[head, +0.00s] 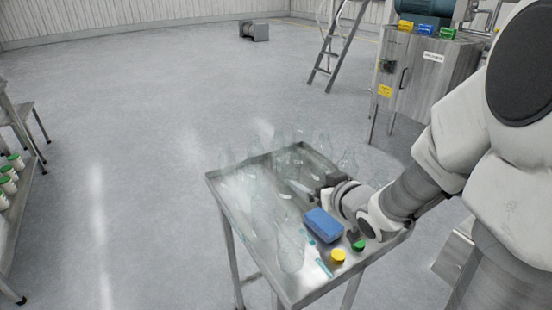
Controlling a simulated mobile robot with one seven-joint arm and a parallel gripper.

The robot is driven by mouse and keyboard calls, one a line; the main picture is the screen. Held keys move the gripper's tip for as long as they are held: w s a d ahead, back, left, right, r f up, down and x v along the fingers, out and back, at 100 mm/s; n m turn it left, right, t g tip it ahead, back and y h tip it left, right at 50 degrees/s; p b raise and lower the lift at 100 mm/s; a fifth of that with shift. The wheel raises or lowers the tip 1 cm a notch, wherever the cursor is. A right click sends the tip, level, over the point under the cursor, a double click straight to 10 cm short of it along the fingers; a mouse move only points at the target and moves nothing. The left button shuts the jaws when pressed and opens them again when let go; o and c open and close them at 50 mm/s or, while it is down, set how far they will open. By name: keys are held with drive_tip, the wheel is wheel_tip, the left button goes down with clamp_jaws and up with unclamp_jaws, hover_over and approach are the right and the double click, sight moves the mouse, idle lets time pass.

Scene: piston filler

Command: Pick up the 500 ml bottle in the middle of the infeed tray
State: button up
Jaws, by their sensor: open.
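The infeed tray (222,203) is a metal table-height tray holding several clear, see-through bottles. One bottle (262,203) stands near the tray's middle, left of my gripper. More clear bottles stand along the back and left, including one at the right rear (347,163) and one at the front (291,252). Their outlines are faint and overlap, so I cannot tell their sizes. My gripper (298,189) reaches in from the right, low over the tray's middle. It is open. Its fingers are partly blurred among the bottles, and I cannot tell whether they touch one.
A teal strip (324,268) lies nearby. A steel cabinet (425,75) and a ladder (333,45) stand behind.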

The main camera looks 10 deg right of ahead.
sight(293, 172)
drive_tip(key=b+x, duration=0.2)
drive_tip(key=x, duration=0.7)
drive_tip(key=shift+w+a+f+b, duration=0.15)
drive_tip(key=shift+w+f+b, duration=0.15)
drive_tip(key=shift+r+b+x, duration=0.2)
drive_tip(key=shift+b+x, duration=0.1)
drive_tip(key=shift+x, duration=1.3)
drive_tip(key=shift+r+b+x, duration=0.15)
drive_tip(key=shift+b+x, duration=0.15)
drive_tip(key=shift+x, duration=1.3)
drive_tip(key=shift+w, duration=0.1)
drive_tip(key=c, duration=1.1)
